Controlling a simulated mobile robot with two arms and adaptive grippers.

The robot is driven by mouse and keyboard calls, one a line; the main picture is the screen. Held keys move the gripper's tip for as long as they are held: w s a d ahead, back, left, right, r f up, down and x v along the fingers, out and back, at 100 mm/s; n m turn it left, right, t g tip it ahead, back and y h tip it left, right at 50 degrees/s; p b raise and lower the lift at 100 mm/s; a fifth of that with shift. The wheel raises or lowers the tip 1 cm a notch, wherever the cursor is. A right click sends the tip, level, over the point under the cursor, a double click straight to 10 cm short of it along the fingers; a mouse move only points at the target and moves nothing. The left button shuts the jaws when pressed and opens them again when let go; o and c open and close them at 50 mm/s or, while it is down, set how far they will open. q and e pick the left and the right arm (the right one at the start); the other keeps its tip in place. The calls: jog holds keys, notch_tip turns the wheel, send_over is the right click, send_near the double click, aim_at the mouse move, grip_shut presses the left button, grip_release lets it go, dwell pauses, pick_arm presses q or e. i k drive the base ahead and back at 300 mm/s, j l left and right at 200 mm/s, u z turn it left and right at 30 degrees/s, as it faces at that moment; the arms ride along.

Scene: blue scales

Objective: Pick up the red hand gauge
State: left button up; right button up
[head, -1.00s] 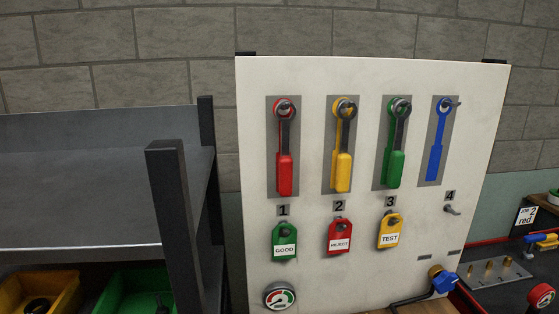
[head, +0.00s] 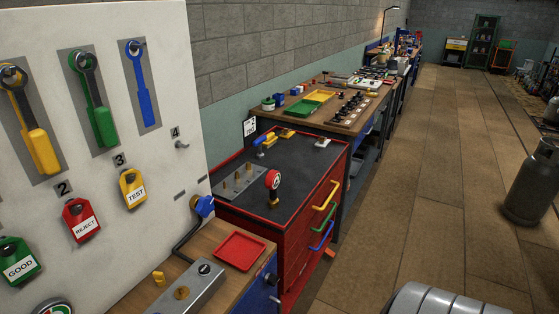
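A small gauge with a red round head (head: 273,180) and a brass-coloured lower part stands on the black top of the red tool cabinet (head: 256,217), near its front edge. It stands apart from the drilled metal plate with brass pegs (head: 240,183) to its left. Its head shows a pale face. Neither of my grippers is in the head view, so I cannot see whether they hold anything.
A wooden bench (head: 225,285) with a red tray (head: 239,250) and a metal fixture (head: 186,291) stands in front of the cabinet. A white tool board (head: 150,180) rises at left. The floor (head: 400,210) right of the cabinet is clear. A grey gas cylinder (head: 531,180) stands far right.

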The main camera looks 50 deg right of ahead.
aim_at(273, 179)
jog(key=z, duration=1.5)
